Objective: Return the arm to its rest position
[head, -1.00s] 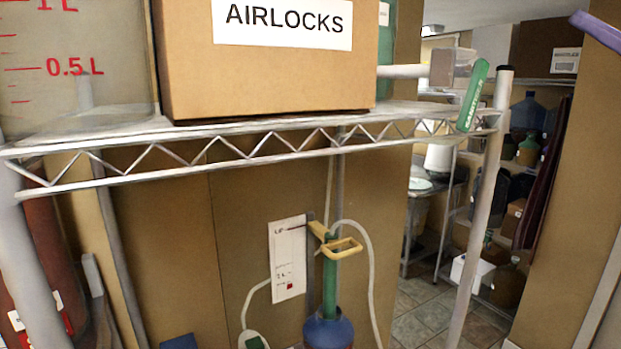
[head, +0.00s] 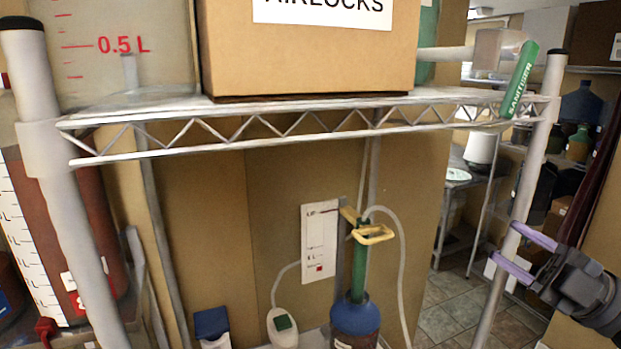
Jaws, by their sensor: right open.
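My right gripper (head: 503,241) is at the right of the head view, beside the shelf's right front post (head: 548,110). Its two purple fingers are spread apart and point left, with nothing between them. The fingertips overlap the post in the picture; I cannot tell whether they touch it. The dark wrist (head: 585,290) runs to the lower right edge. My left gripper is not in view.
A wire shelf (head: 250,133) carries the airlocks box (head: 305,50), a clear graduated container (head: 95,60) and a green sanitiser item (head: 520,80). Below are a blue bottle (head: 356,320) with a yellow-handled green tube and a red-filled vessel (head: 30,230). Tiled floor (head: 440,310) shows behind.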

